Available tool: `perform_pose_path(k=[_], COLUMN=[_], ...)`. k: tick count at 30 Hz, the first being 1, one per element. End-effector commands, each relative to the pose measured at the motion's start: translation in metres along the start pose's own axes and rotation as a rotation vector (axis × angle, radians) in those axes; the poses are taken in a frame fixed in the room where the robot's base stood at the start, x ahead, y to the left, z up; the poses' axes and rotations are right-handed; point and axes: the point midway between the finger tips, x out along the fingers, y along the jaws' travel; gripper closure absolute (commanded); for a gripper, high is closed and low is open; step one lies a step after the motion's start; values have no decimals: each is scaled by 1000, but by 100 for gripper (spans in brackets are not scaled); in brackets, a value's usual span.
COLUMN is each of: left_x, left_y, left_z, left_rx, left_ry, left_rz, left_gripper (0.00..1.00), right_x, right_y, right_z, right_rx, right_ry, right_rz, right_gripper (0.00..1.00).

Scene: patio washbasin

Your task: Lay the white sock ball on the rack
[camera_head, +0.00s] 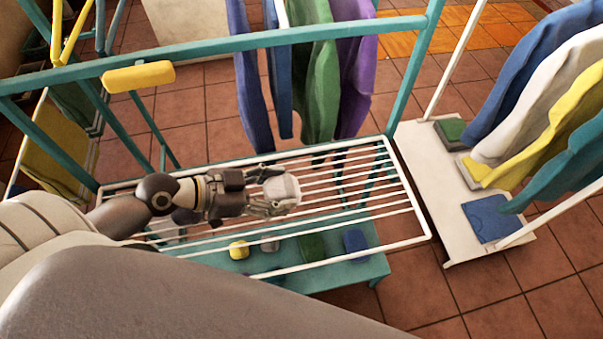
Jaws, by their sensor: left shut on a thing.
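The white sock ball (281,189) is between the fingers of my left gripper (272,191), which is shut on it. The gripper is over the middle of the rack (407,217), a white wire shelf in a teal frame. I cannot tell whether the ball touches the wires or is just above them. My arm covers the left part of the rack. My right gripper is not in view.
Below the rack, a teal shelf (345,271) holds a yellow ball (238,249) and several other small things. Blue, green and purple clothes (318,75) hang behind. A white trolley (425,170) with hanging clothes stands at right. The rack's right part is clear.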

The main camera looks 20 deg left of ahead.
Motion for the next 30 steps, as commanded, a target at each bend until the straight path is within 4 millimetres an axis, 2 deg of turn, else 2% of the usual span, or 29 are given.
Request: perform_pose_path(k=[10,12,18,27,30], left_x=[56,71,102,122,127], left_y=[-29,-34,-45,-52,-51], left_z=[-7,3,19,29,41], left_rx=[-1,-4,-2,-1,-5], left_ry=[5,1,1,1,-2], left_rz=[0,0,1,1,1], left_gripper=[65,65,65,65,65], right_x=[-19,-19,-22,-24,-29], right_y=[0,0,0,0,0], right_z=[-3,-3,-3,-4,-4], right_rx=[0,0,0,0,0], right_ry=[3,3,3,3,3], right_rz=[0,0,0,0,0], right_gripper=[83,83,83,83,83])
